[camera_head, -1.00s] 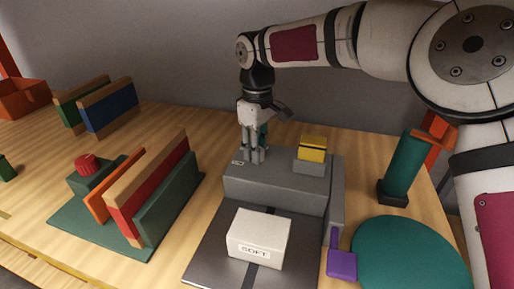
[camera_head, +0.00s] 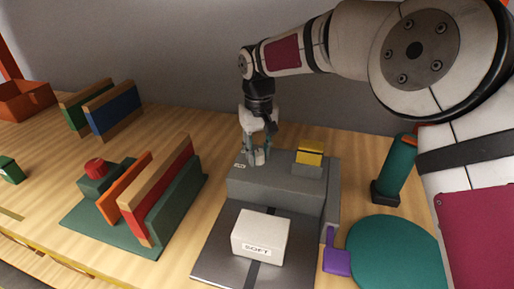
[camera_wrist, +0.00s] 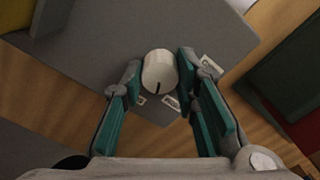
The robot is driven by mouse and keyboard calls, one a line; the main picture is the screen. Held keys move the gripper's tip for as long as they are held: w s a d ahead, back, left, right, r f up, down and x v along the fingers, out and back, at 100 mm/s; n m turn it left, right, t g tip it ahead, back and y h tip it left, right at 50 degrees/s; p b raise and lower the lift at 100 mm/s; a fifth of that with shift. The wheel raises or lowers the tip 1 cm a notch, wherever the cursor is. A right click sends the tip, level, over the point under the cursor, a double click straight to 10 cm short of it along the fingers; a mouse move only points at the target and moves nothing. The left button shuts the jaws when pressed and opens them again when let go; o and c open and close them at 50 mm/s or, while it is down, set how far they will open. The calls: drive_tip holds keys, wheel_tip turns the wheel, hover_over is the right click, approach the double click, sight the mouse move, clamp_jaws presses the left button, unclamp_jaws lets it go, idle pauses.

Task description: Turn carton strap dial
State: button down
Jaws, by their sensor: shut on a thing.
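The dial (camera_wrist: 159,73) is a round off-white knob with a dark pointer line, on top of the grey strapping machine (camera_head: 262,185). In the wrist view its pointer line faces the bottom of the picture, and small pale labels lie beside it on the grey top. My gripper (camera_wrist: 159,75) points down with its teal-backed fingers on either side of the dial, shut on it. In the head view my gripper (camera_head: 256,157) stands over the back left of the machine. A white carton (camera_head: 261,236) marked SOFT rests on the dark plate in front, over a dark strap.
A yellow-topped block (camera_head: 309,155) sits on the machine, right of my gripper. A purple piece (camera_head: 337,261) and a teal round mat (camera_head: 394,255) lie to the right. A green cylinder (camera_head: 399,168) stands behind. Coloured upright panels (camera_head: 160,192) stand on the left.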

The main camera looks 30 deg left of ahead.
drive_tip(key=m+p, duration=0.2)
drive_tip(key=m, duration=0.2)
drive_tip(key=shift+m, duration=0.4)
drive_tip(key=shift+w, duration=0.1)
idle(0.3)
drive_tip(key=c, duration=1.2)
unclamp_jaws()
drive_tip(key=shift+c, duration=0.2)
